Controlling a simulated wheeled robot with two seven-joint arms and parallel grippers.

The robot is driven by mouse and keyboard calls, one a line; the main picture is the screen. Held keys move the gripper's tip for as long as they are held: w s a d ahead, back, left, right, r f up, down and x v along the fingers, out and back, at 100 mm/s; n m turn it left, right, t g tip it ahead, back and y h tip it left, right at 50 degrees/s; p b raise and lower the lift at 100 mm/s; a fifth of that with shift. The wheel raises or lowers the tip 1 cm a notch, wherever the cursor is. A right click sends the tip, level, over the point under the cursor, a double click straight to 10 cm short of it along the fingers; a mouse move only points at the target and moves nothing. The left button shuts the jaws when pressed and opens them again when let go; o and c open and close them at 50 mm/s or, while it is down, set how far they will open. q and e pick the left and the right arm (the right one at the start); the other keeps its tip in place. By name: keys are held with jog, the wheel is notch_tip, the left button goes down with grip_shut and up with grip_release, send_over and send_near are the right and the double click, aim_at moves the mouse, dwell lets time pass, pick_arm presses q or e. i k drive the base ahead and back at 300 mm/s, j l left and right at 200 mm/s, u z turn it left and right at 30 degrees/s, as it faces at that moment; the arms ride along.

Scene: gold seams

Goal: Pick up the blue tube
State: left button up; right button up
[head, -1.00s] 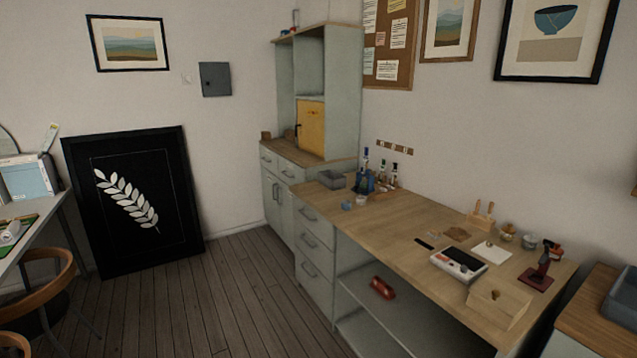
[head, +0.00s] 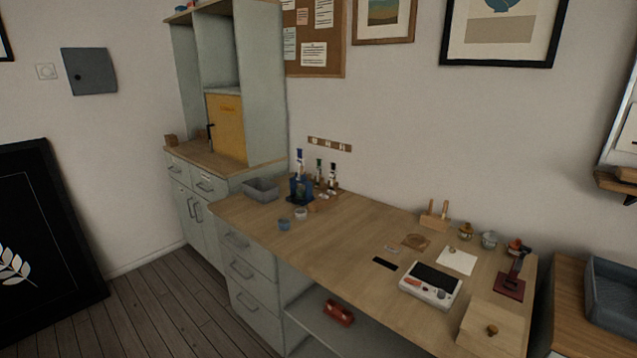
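A slim upright tube with a blue top (head: 299,163) stands at the far left part of the wooden workbench (head: 350,228), at or in a dark blue object (head: 301,188). Two similar slim tubes stand just right of it, one with a greenish top (head: 319,168) and one with a dark blue top (head: 333,174). They are small, and I cannot tell which one is the blue tube. Neither of my grippers is in view.
A grey bin (head: 261,190) stands left of the tubes. A small blue cup (head: 284,224) and a pale cup (head: 301,213) are in front. A white device (head: 430,286) and a wooden box (head: 492,325) occupy the right end.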

aim_at(300, 162)
jog(key=i+j+u, duration=0.6)
jog(key=i, duration=0.15)
jog(key=i+j+u, duration=0.25)
jog(key=i, duration=0.7)
jog(key=i+u, duration=0.25)
jog(key=i, duration=0.65)
jog(key=i+j+z, duration=0.1)
jog(key=i+z, duration=0.35)
jog(key=i+j+z, duration=0.25)
jog(key=i+z, duration=0.2)
jog(key=i+j+z, duration=0.45)
jog(key=k+l, duration=0.05)
jog(key=l, duration=0.05)
